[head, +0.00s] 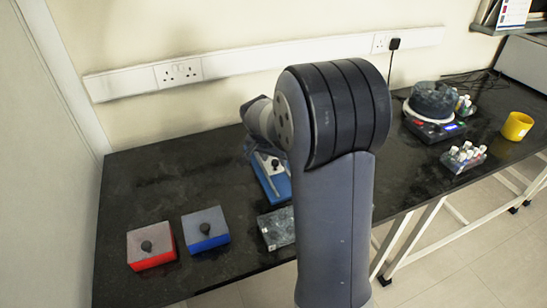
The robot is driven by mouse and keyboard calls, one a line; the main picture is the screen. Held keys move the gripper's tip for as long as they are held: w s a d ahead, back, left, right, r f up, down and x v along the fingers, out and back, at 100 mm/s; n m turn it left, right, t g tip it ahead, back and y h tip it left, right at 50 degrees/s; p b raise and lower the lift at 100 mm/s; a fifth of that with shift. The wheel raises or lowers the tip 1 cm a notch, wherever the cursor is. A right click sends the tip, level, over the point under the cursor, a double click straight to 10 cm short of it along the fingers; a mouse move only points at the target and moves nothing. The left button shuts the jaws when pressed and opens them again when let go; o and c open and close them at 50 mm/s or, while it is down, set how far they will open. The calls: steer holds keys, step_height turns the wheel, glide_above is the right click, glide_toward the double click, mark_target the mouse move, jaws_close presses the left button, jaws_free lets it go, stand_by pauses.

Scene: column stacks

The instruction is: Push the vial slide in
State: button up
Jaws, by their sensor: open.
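A blue-based fixture with a pale top plate (271,187) lies on the black bench behind my arm. It may be the vial slide, but my arm hides its right side and I cannot tell how far in it is. A small dark knob shows near its top end. My gripper (262,151) is only partly seen, just below my wrist and over the far end of this fixture. It is open, and its fingertips are not clear. I cannot tell whether it touches the fixture.
A red box (151,246) and a blue box (206,230), each with a black knob, stand front left. A grey tray (277,228) is partly hidden by my arm. A vial rack (463,157), a stirrer with a bowl (433,108) and a yellow cup (516,126) stand right. The back-left bench is clear.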

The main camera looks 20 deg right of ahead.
steer(key=v, duration=1)
steer(key=shift+p, duration=0.3)
steer(key=shift+r, duration=0.1)
steer(key=x, duration=1)
steer(key=shift+f+b, duration=0.3)
steer(key=shift+b, duration=0.05)
steer(key=shift+s+d+f, duration=0.15)
steer(key=shift+s, duration=1.6)
